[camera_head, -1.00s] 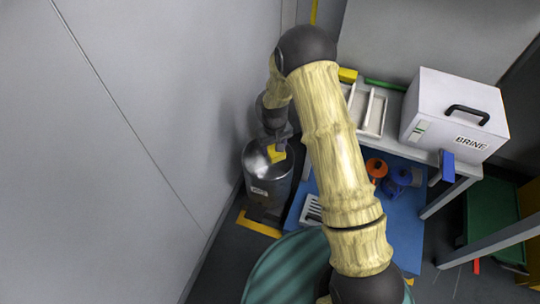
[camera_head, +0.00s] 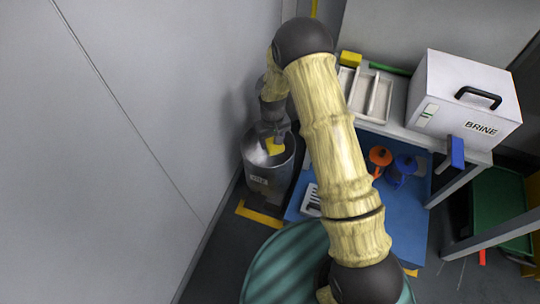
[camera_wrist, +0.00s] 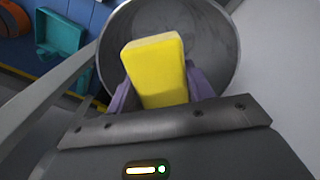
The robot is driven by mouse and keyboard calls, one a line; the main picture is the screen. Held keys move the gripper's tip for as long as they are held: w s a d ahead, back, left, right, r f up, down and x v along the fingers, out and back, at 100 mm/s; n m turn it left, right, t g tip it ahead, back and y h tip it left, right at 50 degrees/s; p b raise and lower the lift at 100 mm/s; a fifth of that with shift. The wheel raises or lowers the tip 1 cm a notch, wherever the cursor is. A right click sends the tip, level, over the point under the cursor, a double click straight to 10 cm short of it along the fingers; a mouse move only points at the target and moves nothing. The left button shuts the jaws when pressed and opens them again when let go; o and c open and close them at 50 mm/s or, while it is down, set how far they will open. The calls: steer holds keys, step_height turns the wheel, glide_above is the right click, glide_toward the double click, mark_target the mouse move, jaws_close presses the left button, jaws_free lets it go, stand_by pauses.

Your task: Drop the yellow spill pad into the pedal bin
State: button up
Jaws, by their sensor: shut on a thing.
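The yellow spill pad (camera_wrist: 156,72) is a bright yellow block held between the purple fingers of my gripper (camera_wrist: 160,92) in the wrist view. In the head view the pad (camera_head: 275,147) shows as a small yellow patch below my gripper (camera_head: 273,135). The pedal bin (camera_head: 259,178) is a grey metal cylinder standing on the floor by the wall, with its top open. Its round inner wall (camera_wrist: 215,40) surrounds the pad in the wrist view. The pad is over the bin's mouth; how deep it sits is hard to tell.
A bench to the right holds a pale divided tray (camera_head: 367,95) and a white BRINE box (camera_head: 462,100). Below are an orange item (camera_head: 380,157) and a blue item (camera_head: 403,168) on a blue surface. A grey wall (camera_head: 130,120) stands close on the left.

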steer(key=shift+f+b, duration=0.35)
steer(key=shift+f, duration=0.35)
steer(key=o, duration=1)
step_height(320, 180, up, 18)
steer(key=p, duration=0.6)
steer(key=shift+f, duration=0.25)
